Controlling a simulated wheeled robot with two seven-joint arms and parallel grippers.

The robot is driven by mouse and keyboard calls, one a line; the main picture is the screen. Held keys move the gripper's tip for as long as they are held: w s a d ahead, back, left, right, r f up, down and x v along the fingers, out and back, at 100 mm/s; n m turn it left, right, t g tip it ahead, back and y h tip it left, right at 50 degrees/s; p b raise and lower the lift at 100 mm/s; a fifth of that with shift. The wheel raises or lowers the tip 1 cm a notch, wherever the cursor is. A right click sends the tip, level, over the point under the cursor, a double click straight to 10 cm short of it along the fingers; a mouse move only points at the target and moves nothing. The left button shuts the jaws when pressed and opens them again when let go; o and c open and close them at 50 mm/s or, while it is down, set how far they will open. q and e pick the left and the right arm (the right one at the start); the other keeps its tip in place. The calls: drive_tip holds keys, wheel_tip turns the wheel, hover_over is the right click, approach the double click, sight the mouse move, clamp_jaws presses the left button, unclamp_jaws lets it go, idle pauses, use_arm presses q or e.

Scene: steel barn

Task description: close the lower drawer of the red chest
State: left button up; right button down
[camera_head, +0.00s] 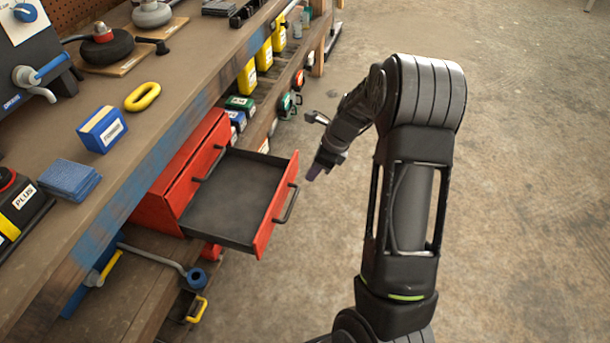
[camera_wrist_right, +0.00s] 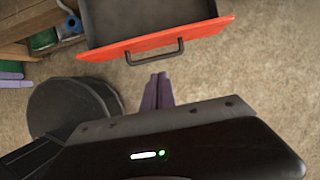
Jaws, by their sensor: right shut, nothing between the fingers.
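The red chest (camera_head: 175,196) sits on the shelf below the wooden bench top. Its lower drawer (camera_head: 240,200) is pulled out, with an empty dark grey inside and a red front. The drawer front carries a dark handle (camera_head: 287,204) and also shows in the right wrist view (camera_wrist_right: 155,52). My right gripper (camera_head: 312,174) is in front of the drawer, to the right of its front in the head view. Its fingers (camera_wrist_right: 158,92) are shut and empty, pointing toward the handle, with a small gap visible between. My left gripper is not in view.
The bench top (camera_head: 165,85) holds a blue box (camera_head: 102,129), a blue cloth stack (camera_head: 69,180) and a yellow ring (camera_head: 143,96). Yellow bins (camera_head: 264,55) and small green and blue boxes (camera_head: 240,103) stand behind the chest. The concrete floor on the right is clear.

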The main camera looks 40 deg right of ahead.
sight(281, 190)
drive_tip(key=w+a+f, duration=0.1)
drive_tip(key=f, duration=0.1)
drive_tip(key=w+a+f+b, duration=0.1)
drive_tip(key=w+f, duration=0.1)
drive_tip(key=f, duration=0.1)
drive_tip(key=w+a+f, duration=0.1)
drive_tip(key=w+f, duration=0.1)
drive_tip(key=f, duration=0.1)
drive_tip(key=shift+a+f+b, duration=0.15)
drive_tip(key=shift+a+b, duration=0.1)
drive_tip(key=shift+b, duration=0.05)
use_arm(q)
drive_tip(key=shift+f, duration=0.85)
use_arm(e)
drive_tip(key=shift+w+a, duration=0.3)
drive_tip(key=shift+w, duration=0.2)
drive_tip(key=shift+w+a, duration=0.4)
drive_tip(key=shift+w, duration=0.1)
use_arm(q)
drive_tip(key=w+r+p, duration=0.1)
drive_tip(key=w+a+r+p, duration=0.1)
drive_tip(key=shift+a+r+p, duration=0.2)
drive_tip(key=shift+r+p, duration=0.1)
drive_tip(key=shift+p, duration=0.05)
use_arm(e)
drive_tip(key=w+a, duration=1)
drive_tip(key=w, duration=0.5)
drive_tip(key=shift+a, duration=0.2)
drive_tip(key=shift+s+d, duration=0.1)
drive_tip(key=shift+d, duration=0.05)
